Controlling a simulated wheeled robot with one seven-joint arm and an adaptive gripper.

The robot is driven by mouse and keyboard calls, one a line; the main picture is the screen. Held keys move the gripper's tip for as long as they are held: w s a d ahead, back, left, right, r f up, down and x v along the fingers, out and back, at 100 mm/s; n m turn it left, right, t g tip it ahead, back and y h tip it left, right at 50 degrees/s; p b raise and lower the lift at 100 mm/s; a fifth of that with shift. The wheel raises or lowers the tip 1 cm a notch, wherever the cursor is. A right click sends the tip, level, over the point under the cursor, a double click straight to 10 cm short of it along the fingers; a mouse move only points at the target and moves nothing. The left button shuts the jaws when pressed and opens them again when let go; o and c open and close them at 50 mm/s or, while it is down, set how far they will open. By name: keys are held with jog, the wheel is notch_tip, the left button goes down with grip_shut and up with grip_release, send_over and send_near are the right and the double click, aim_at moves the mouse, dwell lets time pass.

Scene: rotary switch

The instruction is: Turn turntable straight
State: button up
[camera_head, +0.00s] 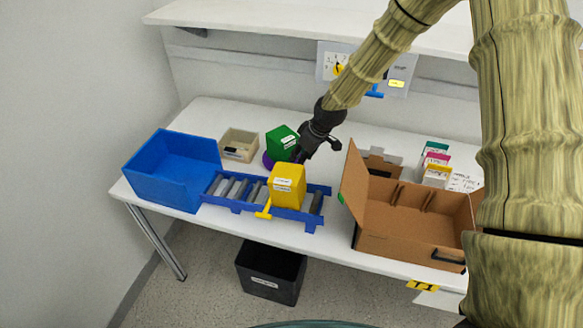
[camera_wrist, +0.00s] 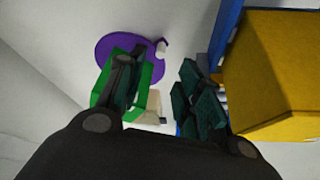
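In the head view, only a purple edge (camera_head: 267,160) shows below the green box (camera_head: 281,142). The green box (camera_wrist: 104,84) overlaps the disc in the wrist view, partly hidden by one finger. My gripper (camera_head: 302,155) is just right of the green box and behind the yellow box. In the wrist view my gripper (camera_wrist: 158,82) has its fingers apart with a gap between them. I cannot tell whether a finger touches the green box.
The yellow box (camera_head: 287,184) sits on the blue roller conveyor (camera_head: 225,188) close in front of my gripper. A blue bin (camera_head: 170,172) and a beige tray (camera_head: 238,146) stand left. An open cardboard box (camera_head: 400,235) stands right. A switch panel (camera_head: 335,62) is on the back wall.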

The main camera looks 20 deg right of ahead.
jog(key=shift+p+x, duration=1.55)
jog(key=shift+x, duration=3.35)
grip_shut()
